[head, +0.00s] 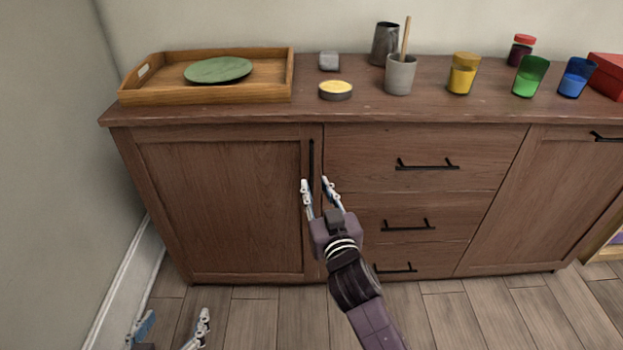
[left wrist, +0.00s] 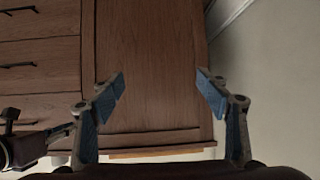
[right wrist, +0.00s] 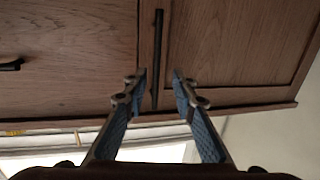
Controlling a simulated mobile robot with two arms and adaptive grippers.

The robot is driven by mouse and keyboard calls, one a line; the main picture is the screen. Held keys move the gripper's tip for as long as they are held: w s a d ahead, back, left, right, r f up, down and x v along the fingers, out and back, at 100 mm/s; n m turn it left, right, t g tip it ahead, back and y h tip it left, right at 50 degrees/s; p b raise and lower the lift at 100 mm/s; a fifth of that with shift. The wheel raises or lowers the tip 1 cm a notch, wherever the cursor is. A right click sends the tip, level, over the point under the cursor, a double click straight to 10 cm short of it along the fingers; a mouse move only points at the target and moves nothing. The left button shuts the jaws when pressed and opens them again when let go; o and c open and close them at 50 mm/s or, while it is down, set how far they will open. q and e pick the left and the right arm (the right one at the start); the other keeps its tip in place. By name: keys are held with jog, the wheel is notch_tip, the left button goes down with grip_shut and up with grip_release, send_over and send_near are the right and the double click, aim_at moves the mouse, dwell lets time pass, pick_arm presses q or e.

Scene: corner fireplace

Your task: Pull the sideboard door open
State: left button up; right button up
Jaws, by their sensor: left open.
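The brown wooden sideboard has a left door (head: 218,205), which is shut flush with the front. Its thin black upright handle (head: 311,160) is on the door's right edge; it also shows in the right wrist view (right wrist: 157,60). My right gripper (head: 316,183) is open around the line of the handle's lower part, with one finger on each side; I cannot tell whether they touch it. My left gripper (head: 172,327) is open and empty, low over the floor at the bottom left. The left wrist view shows the door panel (left wrist: 155,60) beyond its spread fingers.
Drawers (head: 425,150) with black bar handles and a right door (head: 550,200) fill the rest of the front. On top stand a wooden tray (head: 135,95) with a green plate (head: 218,69), cups and jars. A wall (head: 50,130) is close on the left.

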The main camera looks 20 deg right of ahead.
aim_at(312, 163)
jog(key=shift+t, duration=0.3)
jog(key=w, duration=0.2)
jog(key=w+r+b, duration=0.1)
jog(key=w, duration=0.1)
jog(key=w+d+r, duration=0.1)
jog(key=w, duration=0.2)
jog(key=shift+r+b, duration=0.15)
jog(key=shift+b, duration=0.15)
pick_arm(q)
notch_tip(312, 163, up, 9)
jog(key=w+d+t+h, duration=0.1)
jog(key=w+t, duration=0.2)
jog(key=t, duration=0.1)
jog(key=shift+d+r+h, duration=0.15)
jog(key=shift+d+h, duration=0.15)
jog(key=shift+d, duration=0.05)
pick_arm(e)
jog(key=shift+w, duration=0.25)
pick_arm(q)
jog(key=shift+s, duration=0.1)
pick_arm(e)
jog(key=shift+c, duration=0.4)
grip_shut()
